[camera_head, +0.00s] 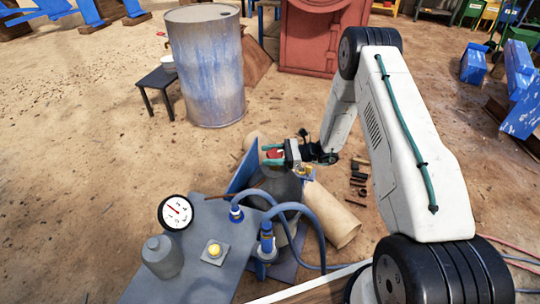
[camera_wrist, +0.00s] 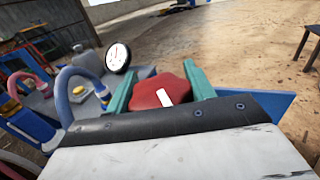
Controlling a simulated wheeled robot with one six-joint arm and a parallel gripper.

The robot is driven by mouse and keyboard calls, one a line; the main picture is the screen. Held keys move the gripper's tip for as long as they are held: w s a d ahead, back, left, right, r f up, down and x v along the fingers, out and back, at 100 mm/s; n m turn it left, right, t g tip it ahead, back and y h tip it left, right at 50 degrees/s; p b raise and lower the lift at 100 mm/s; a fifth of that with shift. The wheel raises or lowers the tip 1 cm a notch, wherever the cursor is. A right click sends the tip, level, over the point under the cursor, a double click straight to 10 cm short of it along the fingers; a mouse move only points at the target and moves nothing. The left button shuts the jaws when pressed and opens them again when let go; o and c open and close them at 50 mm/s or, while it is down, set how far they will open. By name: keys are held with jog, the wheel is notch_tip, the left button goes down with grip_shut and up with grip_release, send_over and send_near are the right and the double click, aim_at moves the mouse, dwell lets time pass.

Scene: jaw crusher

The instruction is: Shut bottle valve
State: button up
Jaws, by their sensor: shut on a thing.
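The bottle valve (camera_wrist: 160,92) is a red knob with a white mark, seen in the wrist view between the two green fingers. My gripper (camera_head: 272,154) is shut on this knob, and the red also shows between its fingers in the head view. The grey bottle (camera_head: 282,187) is under my gripper, with a brass-coloured fitting (camera_head: 306,172) near its top. The lower front of the bottle is partly hidden by hoses. The knob's underside is hidden in both views.
A grey bench (camera_head: 205,262) at the front carries a round gauge (camera_head: 174,212), a yellow button (camera_head: 214,250) and blue hoses (camera_head: 309,222). A tan cylinder (camera_head: 331,215) lies right of the bottle. A large drum (camera_head: 207,70) and a small black table (camera_head: 158,80) stand behind.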

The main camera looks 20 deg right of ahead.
jog(key=m+t+h, duration=0.1)
jog(key=t, duration=0.1)
jog(key=m+t+h, duration=0.1)
jog(key=m+t, duration=0.1)
jog(key=m+t+h, duration=0.1)
jog(key=t, duration=0.1)
jog(key=shift+w+m, duration=0.3)
jog(key=shift+w+d+m+t+h, duration=0.1)
jog(key=shift+d+m+t+h, duration=0.05)
jog(key=shift+m+t+h, duration=0.75)
jog(key=shift+w+d+m+t+h, duration=0.1)
jog(key=shift+m+t+h, duration=0.6)
jog(key=shift+t+h, duration=0.3)
jog(key=shift+d+t, duration=0.1)
jog(key=shift+t, duration=0.2)
jog(key=o, duration=1)
jog(key=shift+c, duration=0.2)
jog(key=v, duration=0.7)
jog(key=shift+s+d, duration=0.15)
jog(key=shift+s, duration=0.15)
